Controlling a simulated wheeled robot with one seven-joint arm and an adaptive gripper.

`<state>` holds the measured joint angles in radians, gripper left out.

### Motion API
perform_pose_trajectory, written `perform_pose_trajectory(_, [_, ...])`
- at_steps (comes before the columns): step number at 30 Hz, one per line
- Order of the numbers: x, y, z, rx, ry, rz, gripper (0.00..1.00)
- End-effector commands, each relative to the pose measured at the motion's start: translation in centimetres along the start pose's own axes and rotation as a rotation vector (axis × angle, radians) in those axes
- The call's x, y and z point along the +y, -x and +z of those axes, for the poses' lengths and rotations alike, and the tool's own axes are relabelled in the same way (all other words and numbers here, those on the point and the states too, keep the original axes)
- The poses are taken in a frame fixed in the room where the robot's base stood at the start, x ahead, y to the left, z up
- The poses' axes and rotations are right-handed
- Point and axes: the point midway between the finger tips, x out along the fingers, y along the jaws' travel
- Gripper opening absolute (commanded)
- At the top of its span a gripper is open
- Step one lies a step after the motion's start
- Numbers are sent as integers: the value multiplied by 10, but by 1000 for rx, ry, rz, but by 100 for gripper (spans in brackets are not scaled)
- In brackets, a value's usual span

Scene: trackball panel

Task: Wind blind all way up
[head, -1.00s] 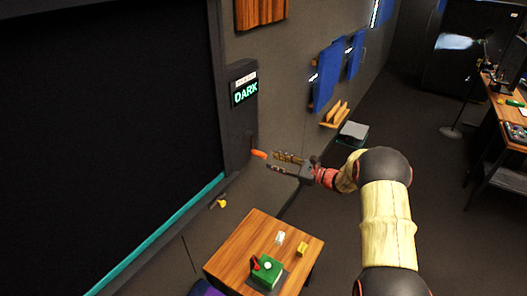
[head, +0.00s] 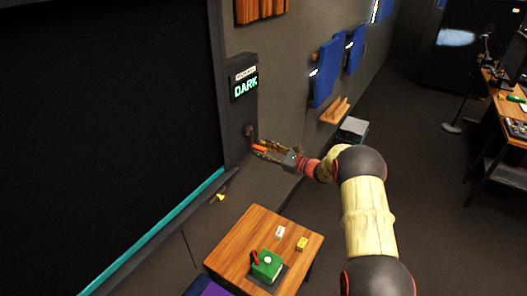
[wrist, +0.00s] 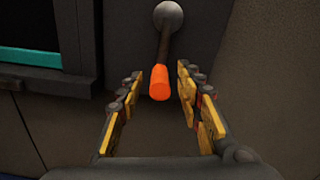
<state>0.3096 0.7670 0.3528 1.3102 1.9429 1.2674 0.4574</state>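The black blind (head: 110,130) fills the large window frame at left, its teal bottom edge (head: 165,232) low along the frame. A crank with an orange handle (wrist: 159,82) hangs from a round grey hub (wrist: 168,16) on the post right of the blind; the hub also shows in the head view (head: 249,130). My gripper (wrist: 155,88) is open, with one finger on each side of the orange handle. The handle appears between the fingertips, with visible gaps on both sides; depth contact cannot be told. A sign reading DARK (head: 246,86) is above the crank.
A small wooden table (head: 232,237) stands below, with a green box (head: 267,265) and small blocks on it. A yellow cleat (head: 221,197) is on the wall under the window. Blue panels and a wooden shelf (head: 335,110) are on the wall further right.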

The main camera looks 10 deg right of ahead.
Motion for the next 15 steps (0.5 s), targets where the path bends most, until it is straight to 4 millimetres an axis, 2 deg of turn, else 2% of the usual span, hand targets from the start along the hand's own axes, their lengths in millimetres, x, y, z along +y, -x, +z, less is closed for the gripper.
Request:
perform_pose_trajectory(3, [0,0,0,0,0,0,35])
perform_pose_trajectory(15, [0,0,0,0,0,0,13])
